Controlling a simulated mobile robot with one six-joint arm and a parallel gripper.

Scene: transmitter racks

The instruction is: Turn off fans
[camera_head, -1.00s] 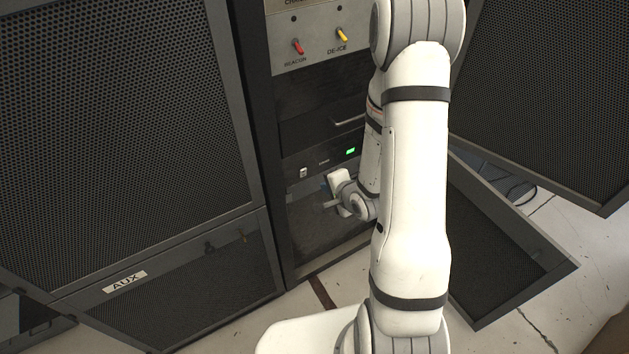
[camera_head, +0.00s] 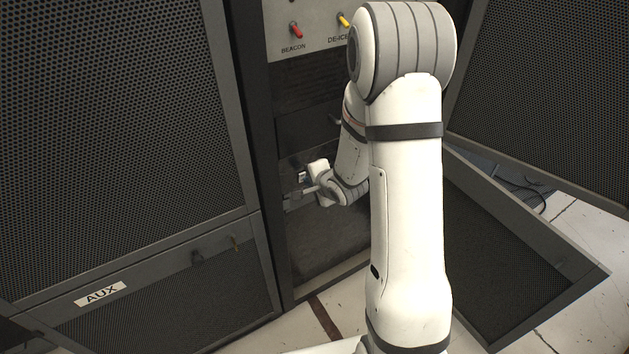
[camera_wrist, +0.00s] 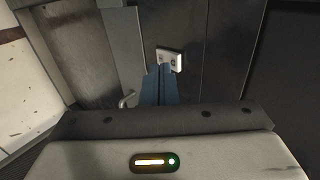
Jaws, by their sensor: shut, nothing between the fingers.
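A small pale switch (camera_head: 302,177) sits on the dark panel low in the open rack; its label is too small to read. In the wrist view the light switch plate (camera_wrist: 172,58) shows just beyond my fingertips. My gripper (camera_head: 291,200) is in front of this panel, its tips just below and left of the switch in the head view. In the wrist view my gripper's blue-grey fingers (camera_wrist: 160,70) are together and empty, their tips overlapping the plate's lower left edge. I cannot tell whether they touch it. My wrist hides part of the panel.
Above are a red BEACON switch (camera_head: 296,31) and a yellow DE-ICE switch (camera_head: 343,20). A mesh door (camera_head: 120,110) and AUX panel (camera_head: 150,305) flank the rack on the left. Open mesh doors (camera_head: 560,90) stand at the right. A metal handle (camera_wrist: 127,99) shows in the wrist view.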

